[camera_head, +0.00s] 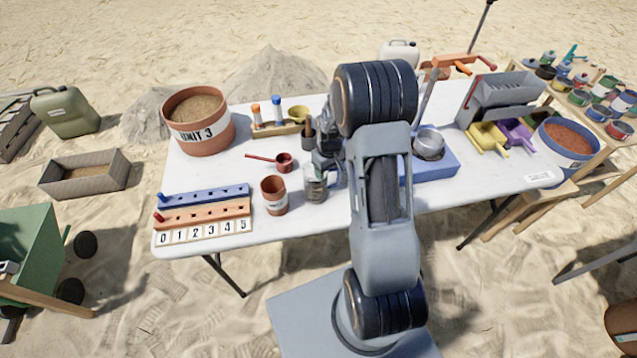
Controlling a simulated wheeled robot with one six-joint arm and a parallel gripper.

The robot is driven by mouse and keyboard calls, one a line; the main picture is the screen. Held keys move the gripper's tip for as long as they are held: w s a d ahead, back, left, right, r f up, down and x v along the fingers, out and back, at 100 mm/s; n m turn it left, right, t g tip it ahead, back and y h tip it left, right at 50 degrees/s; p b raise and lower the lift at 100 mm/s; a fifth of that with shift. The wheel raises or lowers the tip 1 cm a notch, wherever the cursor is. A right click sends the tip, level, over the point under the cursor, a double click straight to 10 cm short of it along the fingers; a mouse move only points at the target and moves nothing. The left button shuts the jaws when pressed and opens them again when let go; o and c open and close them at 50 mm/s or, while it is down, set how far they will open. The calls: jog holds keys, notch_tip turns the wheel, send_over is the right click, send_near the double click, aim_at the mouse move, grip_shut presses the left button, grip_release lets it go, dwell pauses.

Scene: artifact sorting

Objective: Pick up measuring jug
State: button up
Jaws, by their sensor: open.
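A small clear, greyish jug (315,190), which looks like the measuring jug, stands upright near the front edge of the white table (300,222), just left of my arm. My gripper (325,166) is open and points down right above and behind the jug's rim. The fingertips overlap the jug's top in this view, so I cannot tell whether they touch it. Part of the jug's upper right side is hard to make out.
A terracotta cup (273,196) stands close left of the jug, with a red scoop (284,162) behind it. A numbered peg board (204,216) lies at left. A blue block with a metal pot (429,142) is right of my arm. A large labelled bucket (199,128) stands back left.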

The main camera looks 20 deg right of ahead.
jog(key=shift+c, duration=0.2)
grip_shut()
jog(key=shift+r, duration=0.1)
dwell(0.4)
jog(key=s+a+r+b, duration=0.1)
jog(key=s+a+r, duration=0.6)
jog(key=s+r, duration=0.5)
jog(key=shift+r+b, duration=0.35)
jog(key=shift+r, duration=0.1)
